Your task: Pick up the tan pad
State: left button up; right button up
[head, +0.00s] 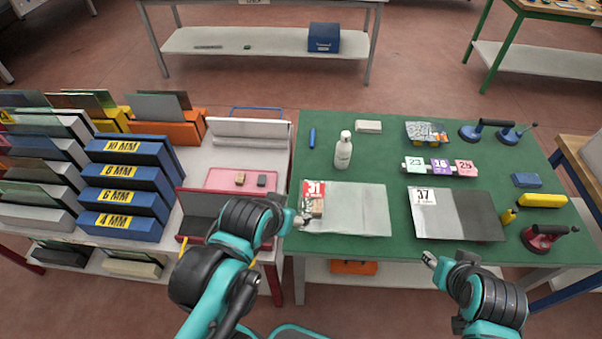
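A small tan pad (316,208) lies on the left part of a pale glass sheet (358,210), just below a red-and-white label marked 31. Another small tan-brown block (240,178) sits in the pink tray (215,175) on the left, beside a dark grey block (262,180). My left gripper (297,220) is at the left edge of the green table, close to the left of the pad on the glass and apparently not holding it. My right gripper (429,259) is near the table's front edge, apart from everything. The small fingers of both do not show clearly.
The green table (385,155) also holds a white bottle (343,150), a darker glass sheet (470,215), numbered tags (440,165), suction cups (545,236) and a yellow block (542,200). Blue millimetre-marked racks (125,198) stand at the left.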

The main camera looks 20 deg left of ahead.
aim_at(240, 179)
jog(key=u, duration=1.3)
jog(key=i+z, duration=0.2)
jog(key=z, duration=0.25)
jog(key=i+j+z, duration=0.15)
jog(key=z, duration=0.3)
jog(key=i+j, duration=0.05)
